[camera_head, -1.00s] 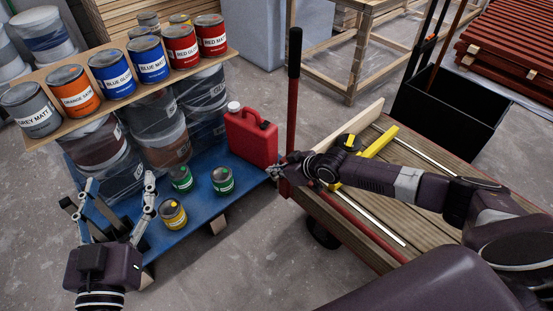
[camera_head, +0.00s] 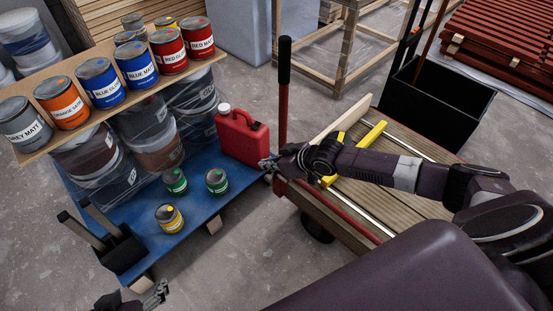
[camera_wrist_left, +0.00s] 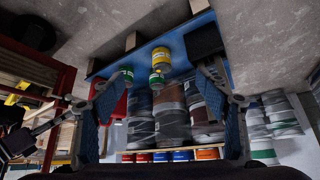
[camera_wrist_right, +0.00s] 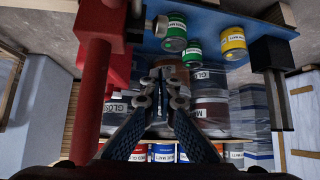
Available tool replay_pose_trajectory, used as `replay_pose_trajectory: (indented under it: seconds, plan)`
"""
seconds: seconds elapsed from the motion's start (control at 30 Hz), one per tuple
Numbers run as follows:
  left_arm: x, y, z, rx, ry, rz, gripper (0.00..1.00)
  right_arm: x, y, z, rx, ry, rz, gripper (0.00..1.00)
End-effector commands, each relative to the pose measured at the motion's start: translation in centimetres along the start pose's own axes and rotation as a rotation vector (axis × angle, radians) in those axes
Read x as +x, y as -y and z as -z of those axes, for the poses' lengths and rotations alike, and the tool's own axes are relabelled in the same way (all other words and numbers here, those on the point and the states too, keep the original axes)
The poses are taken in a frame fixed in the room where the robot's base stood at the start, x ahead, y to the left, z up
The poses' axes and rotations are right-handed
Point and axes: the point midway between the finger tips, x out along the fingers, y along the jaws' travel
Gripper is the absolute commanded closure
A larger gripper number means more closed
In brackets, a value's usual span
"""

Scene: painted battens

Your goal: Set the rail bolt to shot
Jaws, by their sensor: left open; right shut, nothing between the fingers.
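A red upright post with a black grip (camera_head: 284,90) stands at the cart's near left corner. In the right wrist view, the red post (camera_wrist_right: 88,105) carries a red block with a round metal knob (camera_wrist_right: 159,27), which looks like the rail bolt. Whether it is shot or drawn I cannot tell. My right gripper (camera_head: 268,163) is beside the post's lower part in the head view. In its wrist view my right gripper (camera_wrist_right: 164,86) is shut and empty, below the knob in the picture. My left gripper (camera_head: 156,294), at the bottom edge, is open and empty (camera_wrist_left: 155,92).
A red jerrycan (camera_head: 240,138) stands close to my right gripper on the blue pallet (camera_head: 200,205). Paint cans line a shelf (camera_head: 140,100) behind. Bare floor (camera_head: 230,265) lies in front.

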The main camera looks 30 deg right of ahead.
Motion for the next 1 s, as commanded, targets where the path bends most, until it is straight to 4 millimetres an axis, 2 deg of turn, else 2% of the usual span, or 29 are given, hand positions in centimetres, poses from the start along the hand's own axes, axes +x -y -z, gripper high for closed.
replay_pose_trajectory:
  seconds: [0.1,0.3,0.5,1.0]
  plan:
    - [-0.9,0.3,-2.7,-0.003,0.113,0.007,0.32,-1.4,-0.1,0.1,-0.001,0.001,-0.001,1.0]
    - [-2.2,0.7,-6.5,-0.008,0.267,0.014,0.32,-3.0,0.0,0.1,0.0,0.001,0.0,1.0]
    - [-3.2,0.8,-7.5,-0.01,0.319,0.016,0.32,-5.1,0.0,0.1,-0.001,0.0,0.0,1.0]
    - [-3.3,0.8,-7.7,-0.011,0.326,0.016,0.32,-5.3,0.0,0.1,0.0,-0.001,0.0,1.0]
